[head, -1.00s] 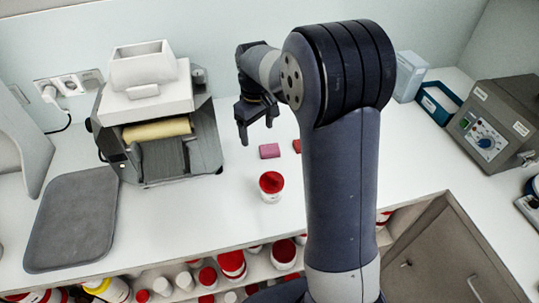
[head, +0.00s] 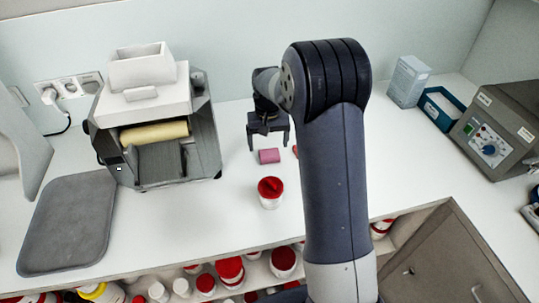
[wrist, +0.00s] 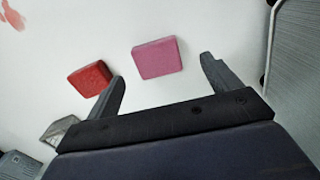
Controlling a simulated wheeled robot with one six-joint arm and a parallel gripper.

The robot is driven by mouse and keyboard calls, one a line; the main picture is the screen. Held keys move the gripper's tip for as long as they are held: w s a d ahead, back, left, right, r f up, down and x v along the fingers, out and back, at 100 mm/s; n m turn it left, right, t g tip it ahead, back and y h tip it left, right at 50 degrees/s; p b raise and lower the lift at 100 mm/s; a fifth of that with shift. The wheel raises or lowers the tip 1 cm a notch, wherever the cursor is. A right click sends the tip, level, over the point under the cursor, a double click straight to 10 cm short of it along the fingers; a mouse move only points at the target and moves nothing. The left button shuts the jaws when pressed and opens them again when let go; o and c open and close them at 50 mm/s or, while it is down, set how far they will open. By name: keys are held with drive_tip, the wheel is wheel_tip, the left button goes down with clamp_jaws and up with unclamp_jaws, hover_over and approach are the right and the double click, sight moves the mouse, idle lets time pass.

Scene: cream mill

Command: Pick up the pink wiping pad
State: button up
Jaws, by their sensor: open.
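The pink wiping pad (head: 269,156) lies flat on the white counter, behind the white jar with the red lid. My gripper (head: 268,147) is open and empty, pointing down above and a little behind the pad in the head view. In the wrist view my gripper (wrist: 163,70) shows both fingers spread apart, neither visibly touching the pad.
A red pad (wrist: 90,79) lies left of the pink one in the wrist view, close to the left finger; my arm mostly hides it in the head view. The red-lidded jar (head: 270,192) stands in front. A roller machine (head: 155,118) and grey tray (head: 68,222) are left.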

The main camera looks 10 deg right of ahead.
sight(270, 155)
drive_tip(key=f, duration=0.2)
drive_tip(key=f+p, duration=0.1)
drive_tip(key=f, duration=0.1)
drive_tip(key=shift+s+d+f, duration=0.2)
drive_tip(key=shift+f, duration=0.1)
drive_tip(key=c, duration=1.1)
